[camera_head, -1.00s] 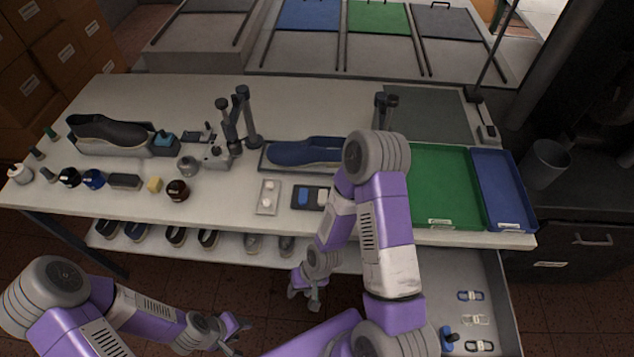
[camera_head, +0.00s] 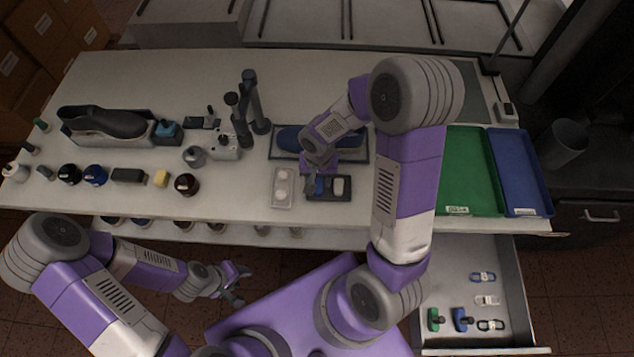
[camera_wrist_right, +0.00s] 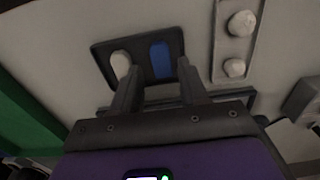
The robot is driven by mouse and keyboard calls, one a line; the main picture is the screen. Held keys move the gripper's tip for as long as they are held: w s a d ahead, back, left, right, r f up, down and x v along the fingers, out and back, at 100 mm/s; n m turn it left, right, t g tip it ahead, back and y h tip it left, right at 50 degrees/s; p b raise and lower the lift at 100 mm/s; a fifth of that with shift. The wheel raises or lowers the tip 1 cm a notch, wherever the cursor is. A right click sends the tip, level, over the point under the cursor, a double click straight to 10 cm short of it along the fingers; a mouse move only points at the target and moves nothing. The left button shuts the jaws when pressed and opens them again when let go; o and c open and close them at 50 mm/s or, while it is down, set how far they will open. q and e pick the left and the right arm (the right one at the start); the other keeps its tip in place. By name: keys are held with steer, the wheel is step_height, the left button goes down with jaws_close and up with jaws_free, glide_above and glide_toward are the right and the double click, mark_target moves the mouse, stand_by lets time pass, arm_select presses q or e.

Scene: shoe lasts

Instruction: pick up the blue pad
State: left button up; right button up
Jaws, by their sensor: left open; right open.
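The blue pad (camera_wrist_right: 161,60) lies in a dark tray (camera_wrist_right: 101,48) beside a white pad (camera_wrist_right: 121,65). In the head view the white pad (camera_head: 339,186) shows in the tray (camera_head: 328,198), while the blue pad is mostly hidden by my right gripper (camera_head: 313,182). My right gripper (camera_wrist_right: 158,75) is open above the tray, its two fingers apart with the blue pad seen between them, nearer the right finger. I cannot tell how high the fingertips are. My left gripper (camera_head: 238,284) is open and empty, in front of the table.
A light tray with two round white pieces (camera_head: 283,187) lies left of the dark tray. A blue shoe last (camera_head: 290,139) on a mat is behind. Green (camera_head: 470,170) and blue (camera_head: 518,175) trays are at the right, above an open drawer (camera_head: 460,342). Bottles and blocks line the left.

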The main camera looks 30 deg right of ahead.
mark_target(318, 189)
step_height(318, 189, down, 5)
steer(key=shift+r, duration=0.1)
steer(key=shift+w, duration=0.1)
steer(key=c, duration=0.8)
